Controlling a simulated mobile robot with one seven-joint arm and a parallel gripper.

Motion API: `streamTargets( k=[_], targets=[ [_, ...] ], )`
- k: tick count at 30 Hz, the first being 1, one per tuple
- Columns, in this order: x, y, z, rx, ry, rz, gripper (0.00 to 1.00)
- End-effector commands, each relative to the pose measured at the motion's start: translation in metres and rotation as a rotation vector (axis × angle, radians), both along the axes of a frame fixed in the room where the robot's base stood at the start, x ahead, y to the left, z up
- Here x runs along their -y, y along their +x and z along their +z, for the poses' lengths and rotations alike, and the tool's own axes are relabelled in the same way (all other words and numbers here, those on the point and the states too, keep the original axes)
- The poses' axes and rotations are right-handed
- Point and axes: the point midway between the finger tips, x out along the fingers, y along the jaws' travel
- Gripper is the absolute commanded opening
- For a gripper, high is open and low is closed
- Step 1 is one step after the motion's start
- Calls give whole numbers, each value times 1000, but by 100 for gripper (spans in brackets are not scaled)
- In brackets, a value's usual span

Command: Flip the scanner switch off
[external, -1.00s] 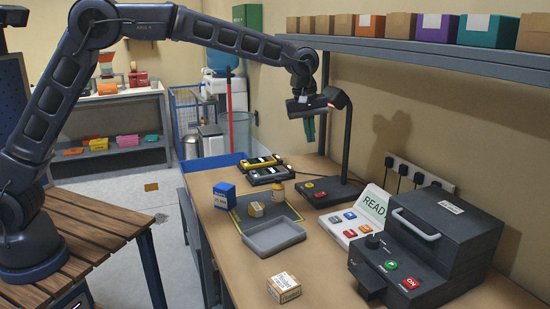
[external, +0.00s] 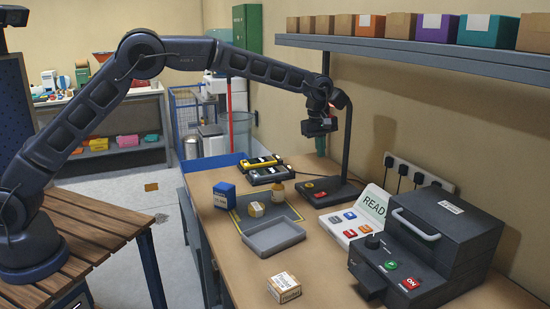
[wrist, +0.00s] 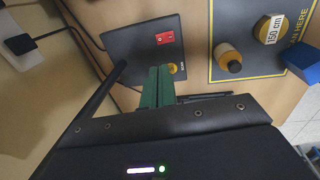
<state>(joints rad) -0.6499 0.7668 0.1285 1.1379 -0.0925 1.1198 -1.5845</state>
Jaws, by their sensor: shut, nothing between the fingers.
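The scanner is a black stand with a flat base (external: 335,192) and a tall post that bends over at the top. A small red switch (external: 320,195) sits on the base, with a round yellow button beside it. In the wrist view the red switch (wrist: 165,37) lies just beyond my fingertips, and the yellow button (wrist: 174,69) is partly hidden behind them. I cannot read the switch position. My gripper (external: 320,143) hangs beside the post, above the base and apart from it. Its green fingers (wrist: 157,75) are shut and empty, pointing down towards the base.
A shelf (external: 430,54) runs above.

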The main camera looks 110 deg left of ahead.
Motion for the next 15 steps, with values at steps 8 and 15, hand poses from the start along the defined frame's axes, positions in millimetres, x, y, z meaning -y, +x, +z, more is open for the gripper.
streamTargets(
  k=[8, 15],
  targets=[
    [-2, 1, -25, -3, -1, -1, 0],
    [-6, 5, -67, -2, -2, 0, 0]
  ],
)
